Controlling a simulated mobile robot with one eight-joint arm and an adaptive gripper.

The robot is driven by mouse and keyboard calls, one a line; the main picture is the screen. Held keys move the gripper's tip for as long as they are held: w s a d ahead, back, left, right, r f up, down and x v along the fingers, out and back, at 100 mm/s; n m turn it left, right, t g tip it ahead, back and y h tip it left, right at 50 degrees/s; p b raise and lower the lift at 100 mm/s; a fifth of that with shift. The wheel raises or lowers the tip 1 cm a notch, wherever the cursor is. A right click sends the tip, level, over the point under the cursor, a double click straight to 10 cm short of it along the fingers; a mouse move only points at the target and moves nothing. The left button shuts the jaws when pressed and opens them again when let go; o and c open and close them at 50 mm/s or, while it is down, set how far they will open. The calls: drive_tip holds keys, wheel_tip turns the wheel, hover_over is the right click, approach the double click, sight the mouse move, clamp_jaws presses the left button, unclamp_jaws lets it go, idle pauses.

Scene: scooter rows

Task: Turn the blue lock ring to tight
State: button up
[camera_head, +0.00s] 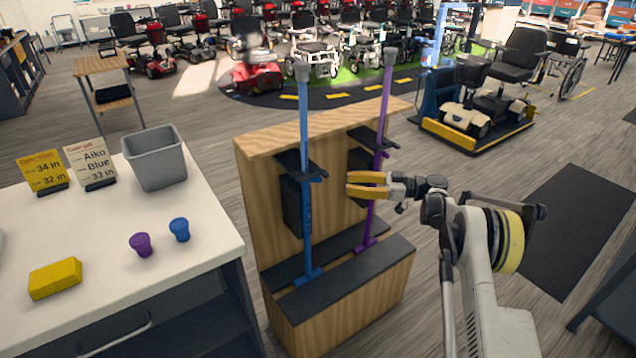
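A blue pole (304,120) with a grey top stands upright against the wooden stand (270,160). A dark clamp crosses it at mid height, with a collar, apparently the blue lock ring (308,179), just below. Whether the ring is loose or tight cannot be seen. A purple pole (384,95) stands to its right with a similar dark clamp. My gripper (348,183) has two yellow fingers with a gap between them, pointing left. It is right of the blue pole, apart from its collar, and overlaps the purple pole in the picture. Nothing shows between its fingers.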

sight(318, 182)
drive_tip(key=a+b, duration=0.1)
drive_tip(key=a, duration=0.2)
drive_tip(key=a+b, duration=0.1)
drive_tip(key=a, duration=0.2)
drive_tip(key=w+a+b, duration=0.1)
drive_tip(key=a, duration=0.2)
drive_tip(key=shift+w+a, duration=0.1)
drive_tip(key=shift+a, duration=0.45)
clamp_jaws()
